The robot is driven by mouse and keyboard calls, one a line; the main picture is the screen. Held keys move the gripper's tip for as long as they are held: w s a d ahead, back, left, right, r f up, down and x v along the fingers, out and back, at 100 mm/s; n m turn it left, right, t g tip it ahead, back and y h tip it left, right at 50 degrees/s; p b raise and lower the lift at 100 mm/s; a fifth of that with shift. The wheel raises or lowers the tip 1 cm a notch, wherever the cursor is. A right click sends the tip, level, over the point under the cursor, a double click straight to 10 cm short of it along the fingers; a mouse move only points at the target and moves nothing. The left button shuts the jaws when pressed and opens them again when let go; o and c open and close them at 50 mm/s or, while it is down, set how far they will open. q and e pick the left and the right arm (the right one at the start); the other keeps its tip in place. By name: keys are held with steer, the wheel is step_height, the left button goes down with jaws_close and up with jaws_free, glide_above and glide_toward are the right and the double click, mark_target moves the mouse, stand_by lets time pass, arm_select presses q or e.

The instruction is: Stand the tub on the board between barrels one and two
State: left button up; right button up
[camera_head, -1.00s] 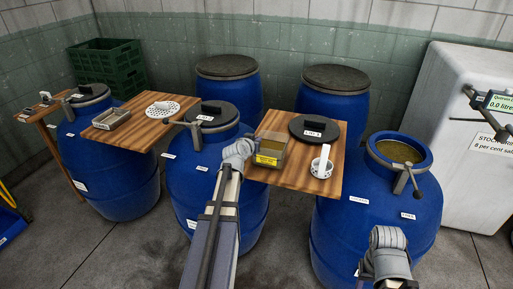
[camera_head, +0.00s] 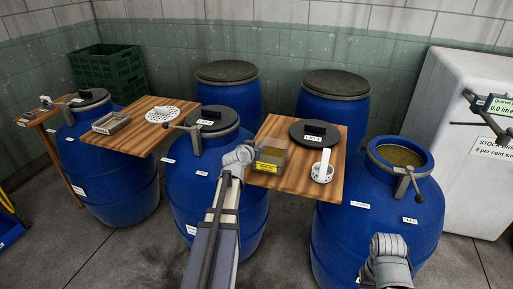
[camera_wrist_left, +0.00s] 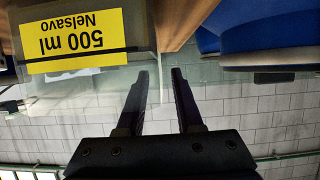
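The tub (camera_head: 271,156), a see-through box with a yellow label, stands at the left front of the right-hand wooden board (camera_head: 300,176), between the middle and right front barrels. The tub (camera_wrist_left: 85,60) also fills the upper left of the left wrist view, its "500 ml" label upside down.
That left board carries a small grey tray (camera_head: 110,122) and a white perforated disc (camera_head: 162,114). The right board also holds a black lid (camera_head: 314,133) and a white strainer cup (camera_head: 322,172). A green crate (camera_head: 110,65) stands behind.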

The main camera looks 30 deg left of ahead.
arm_select(q)
steer(key=shift+r, duration=0.25)
steer(key=p+v, duration=0.4)
steer(key=v, duration=0.8)
steer(key=shift+p, duration=0.4)
steer(key=shift+f, duration=0.1)
steer(key=s+d+f+m+g+h, duration=0.1)
steer(key=d+f+m+g+h, duration=0.2)
steer(key=d, duration=0.9)
steer(key=d+f+m+g+h, duration=0.1)
steer(key=d+f+g+h, duration=0.15)
steer(key=d+f, duration=0.65)
steer(key=s+d+f+m+g+y, duration=0.1)
steer(key=s+d+g+y, duration=0.3)
steer(key=s+d+g, duration=0.4)
steer(key=s+d+m, duration=0.1)
steer(key=s+d, duration=0.6)
steer(key=d, duration=0.2)
steer(key=shift+s+f+m, duration=0.25)
steer(key=shift+s+m, duration=0.05)
